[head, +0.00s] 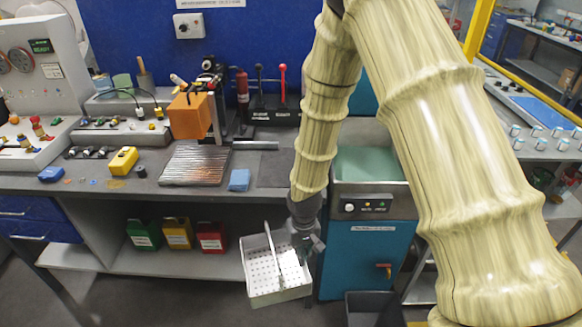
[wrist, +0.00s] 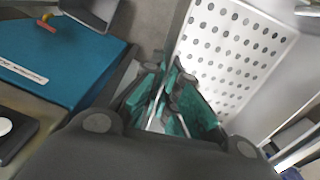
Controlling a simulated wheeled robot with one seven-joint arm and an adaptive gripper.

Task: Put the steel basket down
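Whether that edge is rim or handle is hard to tell. The basket's underside is hidden.
The teal cabinet (head: 366,262) with a basin (head: 370,164) on top stands close right of the basket. Green, yellow and red containers (head: 178,233) stand on the lower shelf (head: 125,262). A ribbed metal plate (head: 195,165) and a blue block (head: 239,180) lie on the bench above.

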